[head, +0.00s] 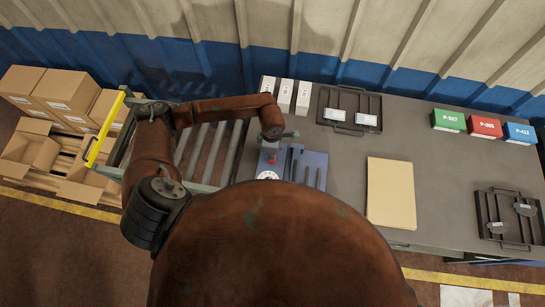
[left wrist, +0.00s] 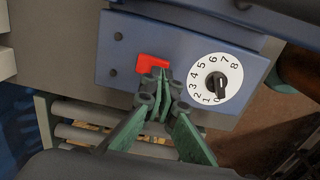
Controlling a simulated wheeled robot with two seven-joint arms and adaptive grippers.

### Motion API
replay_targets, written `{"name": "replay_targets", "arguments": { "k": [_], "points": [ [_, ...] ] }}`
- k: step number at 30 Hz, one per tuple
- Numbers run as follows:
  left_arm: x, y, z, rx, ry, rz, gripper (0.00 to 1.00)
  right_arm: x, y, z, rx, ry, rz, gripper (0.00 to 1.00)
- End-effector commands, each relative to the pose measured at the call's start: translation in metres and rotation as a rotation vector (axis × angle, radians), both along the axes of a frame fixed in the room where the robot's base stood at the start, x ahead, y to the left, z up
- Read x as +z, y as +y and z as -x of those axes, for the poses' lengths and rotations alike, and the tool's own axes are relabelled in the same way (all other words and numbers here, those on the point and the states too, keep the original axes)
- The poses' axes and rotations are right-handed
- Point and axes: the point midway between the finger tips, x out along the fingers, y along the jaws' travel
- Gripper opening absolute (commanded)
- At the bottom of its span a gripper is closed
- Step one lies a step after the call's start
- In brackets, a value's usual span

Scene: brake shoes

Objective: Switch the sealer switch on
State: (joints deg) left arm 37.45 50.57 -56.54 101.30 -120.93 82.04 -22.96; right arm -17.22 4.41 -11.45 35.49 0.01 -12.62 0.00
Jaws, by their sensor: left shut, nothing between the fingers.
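The sealer (head: 314,170) is a blue box on the grey table, with slots on top. Its red switch (left wrist: 148,64) shows in the left wrist view on the blue panel, beside a white numbered dial (left wrist: 232,88) with a black knob. My left gripper (left wrist: 158,82) is shut and empty, its fingertips at the lower edge of the switch and covering part of it. I cannot tell whether they touch, or whether the switch is on or off. In the head view, the left gripper (head: 272,148) is over the sealer's left part. My right gripper is not in view.
A roller conveyor (head: 208,150) lies left of the sealer, with cardboard boxes (head: 55,92) beyond. White boxes (head: 285,95) and a black tray (head: 347,98) stand behind. A tan sheet (head: 391,193), coloured boxes (head: 485,127) and another tray (head: 487,226) are to the right.

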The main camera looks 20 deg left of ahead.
Motion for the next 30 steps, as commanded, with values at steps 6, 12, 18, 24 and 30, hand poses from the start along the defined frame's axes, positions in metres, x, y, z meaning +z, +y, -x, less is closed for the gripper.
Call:
{"name": "replay_targets", "arguments": {
  "k": [6, 12, 18, 24, 30],
  "points": [
    [0.0000, 0.0000, 0.0000, 0.000, 0.000, 0.000, 0.00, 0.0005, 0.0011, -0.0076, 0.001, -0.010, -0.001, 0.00],
    [0.0000, -0.0001, 0.0000, 0.000, 0.000, 0.000, 0.00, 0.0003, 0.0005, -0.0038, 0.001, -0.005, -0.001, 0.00],
    [-0.0014, -0.0001, 0.0000, 0.000, 0.000, 0.000, 0.00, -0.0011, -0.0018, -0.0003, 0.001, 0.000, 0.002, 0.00],
    [-0.0045, 0.0000, 0.0000, 0.000, 0.000, 0.000, 0.00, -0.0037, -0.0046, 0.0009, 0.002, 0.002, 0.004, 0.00],
    [-0.0073, 0.0000, 0.0000, 0.000, 0.000, 0.000, 0.00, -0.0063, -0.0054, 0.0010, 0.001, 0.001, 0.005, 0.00]
  ]
}}
